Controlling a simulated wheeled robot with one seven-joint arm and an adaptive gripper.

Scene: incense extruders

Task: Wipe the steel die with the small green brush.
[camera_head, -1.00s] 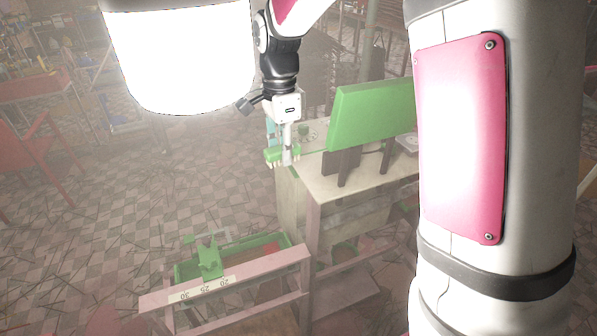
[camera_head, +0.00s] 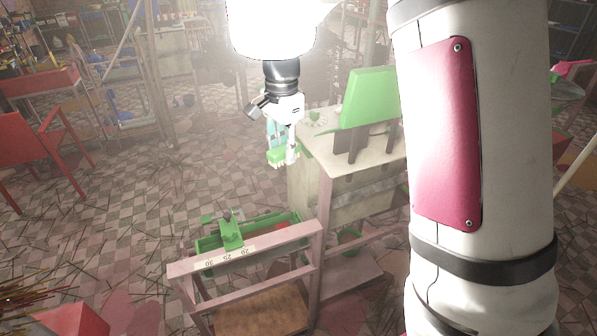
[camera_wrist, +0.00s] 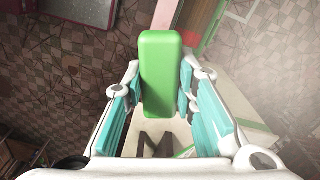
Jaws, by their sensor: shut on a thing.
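My gripper (camera_head: 287,145) hangs beside the left edge of the workbench in the head view, its fingers pointing down. It is shut on the small green brush (camera_head: 278,156), whose pale bristles face down. In the wrist view the brush (camera_wrist: 162,75) shows as a green block between the turquoise-padded fingers of my gripper (camera_wrist: 160,92). The brush appears clear of any surface. I cannot make out the steel die in either view.
The pale workbench (camera_head: 318,150) bears a tilted green panel (camera_head: 368,100) and small items behind my gripper. In front stands a low pink frame (camera_head: 290,238) with a numbered scale and a green trough (camera_head: 210,243). Red furniture (camera_head: 30,150) is at the left. Tiled floor between is open, strewn with sticks.

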